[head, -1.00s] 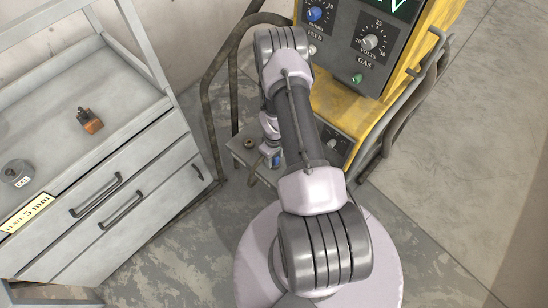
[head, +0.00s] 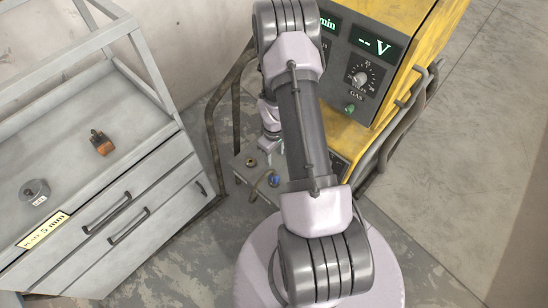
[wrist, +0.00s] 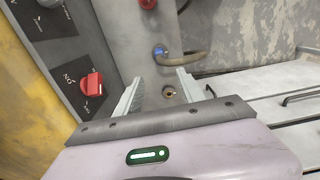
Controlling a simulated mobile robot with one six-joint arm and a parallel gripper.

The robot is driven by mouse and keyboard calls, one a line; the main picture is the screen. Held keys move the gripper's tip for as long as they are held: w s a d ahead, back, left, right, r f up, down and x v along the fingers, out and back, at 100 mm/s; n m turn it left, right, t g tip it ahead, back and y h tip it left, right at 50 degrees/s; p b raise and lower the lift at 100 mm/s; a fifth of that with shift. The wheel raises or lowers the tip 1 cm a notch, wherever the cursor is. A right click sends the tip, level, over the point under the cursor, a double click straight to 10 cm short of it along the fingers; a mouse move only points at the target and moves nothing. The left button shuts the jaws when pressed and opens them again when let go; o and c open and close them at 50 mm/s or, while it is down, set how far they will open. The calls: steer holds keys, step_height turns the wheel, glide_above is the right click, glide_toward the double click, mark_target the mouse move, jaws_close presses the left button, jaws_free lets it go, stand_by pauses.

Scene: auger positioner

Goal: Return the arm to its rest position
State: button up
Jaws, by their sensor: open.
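My arm reaches up through the middle of the head view, bent toward the yellow welding machine. My gripper (head: 270,145) is small there and partly hidden by my own arm link. In the wrist view its two pale fingers (wrist: 160,82) stand apart with nothing between them. Past them is a grey panel with a brass-coloured socket (wrist: 169,93) and a blue-ended hose connector (wrist: 160,52). The blue connector also shows in the head view (head: 273,180), below the gripper and apart from it.
The yellow machine (head: 415,60) with dials and cables (head: 408,110) stands close on the right. A red knob (wrist: 92,84) is left of the fingers. A grey drawer cabinet (head: 120,215) at left bears an orange-and-black object (head: 101,143) and a round grey piece (head: 34,190). Floor at right is clear.

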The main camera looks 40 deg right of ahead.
stand_by(0.4)
steer(key=w+a+r+m+t, duration=0.1)
steer(key=w+a+r, duration=0.15)
steer(key=r, duration=0.45)
steer(key=w+a+r, duration=0.1)
steer(key=a+r, duration=0.2)
steer(key=r, duration=0.4)
steer(key=w+a+r+m+t, duration=0.1)
steer(key=w+a+r, duration=0.1)
steer(key=r, duration=0.5)
steer(key=s+a+r+m+t, duration=0.1)
steer(key=s+a+r, duration=0.1)
steer(key=a+r, duration=0.4)
steer(key=s+a+r+t, duration=0.1)
steer(key=s+a+r, duration=0.25)
steer(key=r, duration=0.35)
steer(key=s+a+r+m+t+y, duration=0.1)
steer(key=s+a+r+m+y, duration=0.1)
steer(key=s+a+r, duration=0.6)
steer(key=s+a, duration=0.2)
steer(key=s, duration=0.2)
steer(key=shift+s+a+r+t, duration=0.15)
steer(key=shift+a+t, duration=0.05)
steer(key=shift+t, duration=0.2)
